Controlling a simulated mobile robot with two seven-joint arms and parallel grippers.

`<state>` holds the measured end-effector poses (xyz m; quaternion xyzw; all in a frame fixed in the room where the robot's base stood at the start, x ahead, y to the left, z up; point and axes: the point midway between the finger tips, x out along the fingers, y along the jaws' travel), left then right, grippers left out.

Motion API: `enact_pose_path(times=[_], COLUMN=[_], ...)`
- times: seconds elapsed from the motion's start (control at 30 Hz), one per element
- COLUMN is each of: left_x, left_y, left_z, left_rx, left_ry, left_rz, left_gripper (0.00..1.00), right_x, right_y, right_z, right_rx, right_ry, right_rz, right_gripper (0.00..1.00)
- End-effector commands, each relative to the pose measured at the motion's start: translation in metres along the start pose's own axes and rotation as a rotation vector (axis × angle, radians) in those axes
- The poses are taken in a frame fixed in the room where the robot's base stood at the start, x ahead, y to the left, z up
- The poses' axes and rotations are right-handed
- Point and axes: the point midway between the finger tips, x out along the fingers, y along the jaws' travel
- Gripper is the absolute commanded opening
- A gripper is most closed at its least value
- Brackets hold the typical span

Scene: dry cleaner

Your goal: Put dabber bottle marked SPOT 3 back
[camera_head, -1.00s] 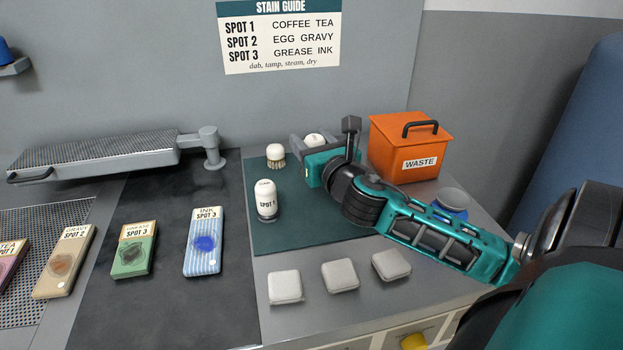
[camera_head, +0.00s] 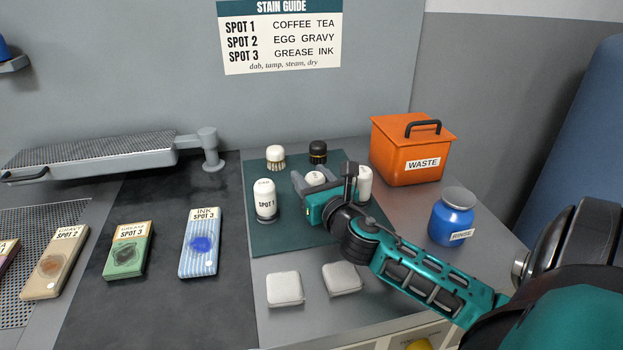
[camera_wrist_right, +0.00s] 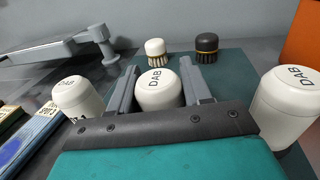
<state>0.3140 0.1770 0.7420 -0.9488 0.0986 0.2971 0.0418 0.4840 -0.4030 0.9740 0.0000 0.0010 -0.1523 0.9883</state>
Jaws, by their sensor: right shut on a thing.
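My right gripper (camera_head: 316,183) is shut on a white dabber bottle with a rounded cap (camera_head: 315,178). In the right wrist view the cap (camera_wrist_right: 158,90) reads DAB and sits between the two grey fingers. The bottle's label is hidden, and I cannot tell if its base touches the mat. It is over the dark green mat (camera_head: 290,238), between the bottle marked SPOT 1 (camera_head: 265,200) on the left and another white bottle (camera_head: 364,183) on the right, whose label is hidden. My left gripper is not in view.
A white-topped brush (camera_head: 275,157) and a black-topped brush (camera_head: 318,152) stand at the mat's back. The orange WASTE bin (camera_head: 408,150) and blue RINSE jar (camera_head: 452,220) are to the right. Grey pads (camera_head: 285,289) lie in front. Stained swatches (camera_head: 200,243) lie left.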

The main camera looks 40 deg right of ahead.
Motion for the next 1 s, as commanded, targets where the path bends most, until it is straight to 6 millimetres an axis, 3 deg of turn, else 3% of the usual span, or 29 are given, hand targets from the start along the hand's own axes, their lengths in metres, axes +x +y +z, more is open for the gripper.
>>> enact_pose_path(times=[0.03,0.07,0.3,0.67,1.0], left_x=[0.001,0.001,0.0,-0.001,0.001], left_y=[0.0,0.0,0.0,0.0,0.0], left_z=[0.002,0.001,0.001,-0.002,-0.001], left_rx=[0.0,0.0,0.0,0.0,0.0], left_ry=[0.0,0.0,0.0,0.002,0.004], left_rz=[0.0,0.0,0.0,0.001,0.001], left_gripper=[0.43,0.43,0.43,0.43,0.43], right_x=[0.0,0.0,0.0,-0.003,-0.057], right_y=[0.0,0.0,0.0,0.0,0.0], right_z=[-0.003,-0.002,-0.002,0.001,-0.001], right_rx=[0.0,0.001,0.001,-0.001,0.002], right_ry=[0.0,0.0,0.001,0.002,0.005], right_rz=[0.0,0.0,0.0,0.0,0.001], right_gripper=[0.18,0.5,0.73,0.74,0.74])
